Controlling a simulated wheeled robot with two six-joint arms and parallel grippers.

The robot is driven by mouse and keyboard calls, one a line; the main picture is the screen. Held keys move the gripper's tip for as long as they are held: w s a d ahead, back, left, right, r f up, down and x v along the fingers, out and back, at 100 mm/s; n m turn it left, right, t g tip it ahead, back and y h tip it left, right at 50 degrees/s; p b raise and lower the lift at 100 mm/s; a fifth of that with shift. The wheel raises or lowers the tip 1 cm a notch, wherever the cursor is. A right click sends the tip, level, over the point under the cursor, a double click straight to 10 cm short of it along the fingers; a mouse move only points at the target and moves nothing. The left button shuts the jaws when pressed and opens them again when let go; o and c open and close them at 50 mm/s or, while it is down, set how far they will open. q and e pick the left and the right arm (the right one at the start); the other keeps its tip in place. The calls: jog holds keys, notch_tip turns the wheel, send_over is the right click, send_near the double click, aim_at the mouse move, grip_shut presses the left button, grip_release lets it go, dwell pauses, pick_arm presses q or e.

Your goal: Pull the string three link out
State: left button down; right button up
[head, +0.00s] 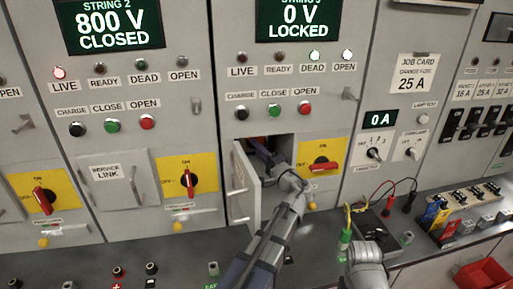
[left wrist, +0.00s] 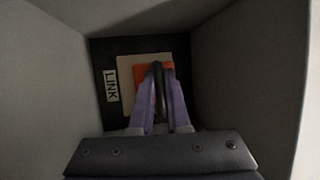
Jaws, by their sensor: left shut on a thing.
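The string three cabinet's display reads 0 V LOCKED in the head view. Its small link door (head: 243,190) stands open to the left. My left gripper (head: 262,150) reaches inside the compartment, and its fingertips are hard to make out there. In the left wrist view the purple fingers (left wrist: 160,85) are shut on the black handle of the link (left wrist: 158,95). An orange block (left wrist: 140,75) and a beige plate lie behind the handle, beside a LINK label (left wrist: 111,86). The link appears to be at the compartment's back.
The compartment walls are close around my left gripper. A red rotary switch (head: 320,165) sits right of the opening. A closed service link door (head: 111,178) is on the string two cabinet.

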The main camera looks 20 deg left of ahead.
pick_arm(q)
jog(key=shift+s, duration=0.1)
jog(key=s+d, duration=0.1)
jog(key=s, duration=0.1)
jog(key=s+d, duration=0.2)
jog(key=shift+f, duration=0.1)
jog(key=shift+d, duration=0.1)
jog(key=c, duration=0.9)
grip_release()
jog(key=shift+s, duration=0.1)
jog(key=shift+d, duration=0.1)
jog(key=b+v, duration=0.1)
jog(key=v, duration=0.6)
jog(key=shift+s+d, duration=0.2)
jog(key=shift+d, duration=0.05)
